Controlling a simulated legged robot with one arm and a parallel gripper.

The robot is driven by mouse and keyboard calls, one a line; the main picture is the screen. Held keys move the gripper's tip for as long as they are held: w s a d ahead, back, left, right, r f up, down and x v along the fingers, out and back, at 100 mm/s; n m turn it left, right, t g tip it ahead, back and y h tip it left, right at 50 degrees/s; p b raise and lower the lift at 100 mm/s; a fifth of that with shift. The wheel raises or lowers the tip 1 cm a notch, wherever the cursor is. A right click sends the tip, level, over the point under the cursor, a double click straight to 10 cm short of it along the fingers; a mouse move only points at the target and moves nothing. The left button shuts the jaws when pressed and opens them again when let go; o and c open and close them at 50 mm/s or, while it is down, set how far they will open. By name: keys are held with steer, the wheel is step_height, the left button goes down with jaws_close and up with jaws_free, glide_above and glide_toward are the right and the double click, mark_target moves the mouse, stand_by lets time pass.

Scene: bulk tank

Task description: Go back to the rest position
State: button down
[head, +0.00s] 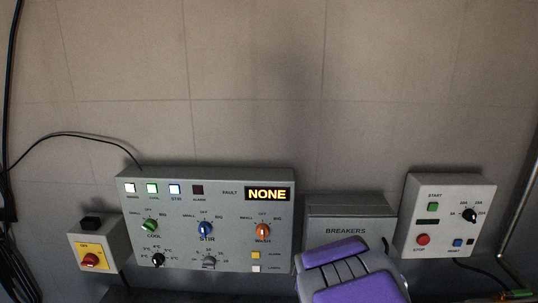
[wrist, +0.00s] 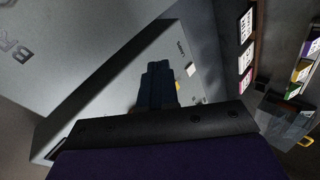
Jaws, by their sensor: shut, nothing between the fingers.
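In the wrist view my gripper (wrist: 157,66) shows as two dark fingers pressed together, with nothing between them. It points at the grey control panel (wrist: 207,66), in front of the panel's lower right part, near a white button (wrist: 190,69). A bit of yellow shows beside the fingers, mostly hidden. In the head view the purple and grey end of my arm covers the lower middle, in front of the breakers box (head: 325,212); the fingertips are hidden there. The control panel (head: 218,190) has a display (head: 267,194) reading NONE, three lit lamps and a dark alarm lamp.
A start/stop box (head: 450,205) hangs at the right and a box with a red switch on a yellow plate (head: 91,260) at the left. A cable (head: 75,133) runs to the panel's top. The wall above is bare. The wrist view shows a dark bin (wrist: 284,120) at the right.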

steer(key=s+d+r+m+g+h, duration=0.25)
steer(key=s+d+m, duration=0.25)
steer(key=s, duration=0.4)
steer(key=s+d+r+m+g+h, duration=0.2)
steer(key=s+d+m+g, duration=0.15)
steer(key=s+d, duration=0.4)
steer(key=s+a+m+g+y, duration=0.1)
steer(key=s+a+m+g, duration=0.2)
steer(key=s, duration=1.1)
steer(key=s+a+r+m+g+y, duration=0.1)
steer(key=s+a+m+g+y, duration=0.1)
steer(key=s, duration=1.3)
steer(key=a+m+g, duration=0.1)
steer(key=a, duration=0.1)
steer(key=shift+a+r+m, duration=0.3)
steer(key=shift+a+m, duration=0.05)
